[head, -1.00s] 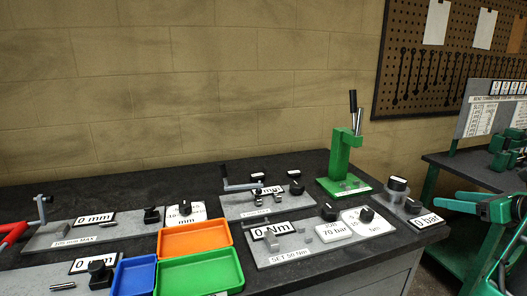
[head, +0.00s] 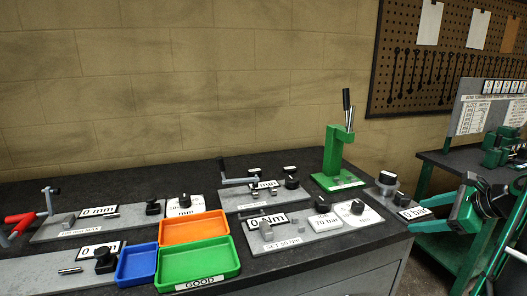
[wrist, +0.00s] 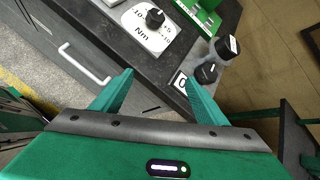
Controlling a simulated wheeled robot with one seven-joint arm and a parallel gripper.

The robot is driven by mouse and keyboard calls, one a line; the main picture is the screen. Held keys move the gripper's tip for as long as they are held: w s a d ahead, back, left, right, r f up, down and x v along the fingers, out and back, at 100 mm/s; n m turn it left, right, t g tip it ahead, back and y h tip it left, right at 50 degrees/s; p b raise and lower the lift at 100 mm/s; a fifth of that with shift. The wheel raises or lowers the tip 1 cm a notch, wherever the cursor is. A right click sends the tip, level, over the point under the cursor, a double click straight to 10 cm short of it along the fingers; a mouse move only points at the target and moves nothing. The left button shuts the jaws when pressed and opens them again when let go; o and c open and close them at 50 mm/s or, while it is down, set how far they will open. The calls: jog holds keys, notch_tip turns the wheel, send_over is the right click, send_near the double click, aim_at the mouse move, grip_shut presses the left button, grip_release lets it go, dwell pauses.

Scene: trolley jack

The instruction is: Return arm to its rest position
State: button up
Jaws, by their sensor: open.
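My gripper (wrist: 152,95) is open and empty in the wrist view, its two green fingers spread apart in front of the bench's edge. In the head view, part of my green arm (head: 468,212) shows at the right edge, in the gap between the dark workbench (head: 300,262) and the second bench. The wrist view also shows a white dial plate with a black knob (wrist: 155,19) and a gauge block with black knobs (wrist: 207,72) beyond the fingers.
A green lever press (head: 337,155) stands at the workbench's back right. Orange (head: 195,227), blue (head: 137,265) and green (head: 198,262) trays sit at the front, among several gauge plates. A second bench (head: 435,160) with green fixtures is at the right. Floor shows between the benches.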

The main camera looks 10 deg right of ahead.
jog(key=s+a+f+n+g, duration=0.3)
jog(key=s+a+n+g, duration=0.2)
jog(key=a+n, duration=0.55)
jog(key=s+a+n+g+h, duration=0.2)
jog(key=s+a+n+g, duration=0.2)
jog(key=s+a+n, duration=0.3)
jog(key=s+n, duration=0.4)
jog(key=s, duration=0.2)
jog(key=shift+s+r+g, duration=0.25)
jog(key=shift+r+g, duration=0.15)
jog(key=shift+w+f, duration=0.25)
jog(key=shift+w, duration=0.4)
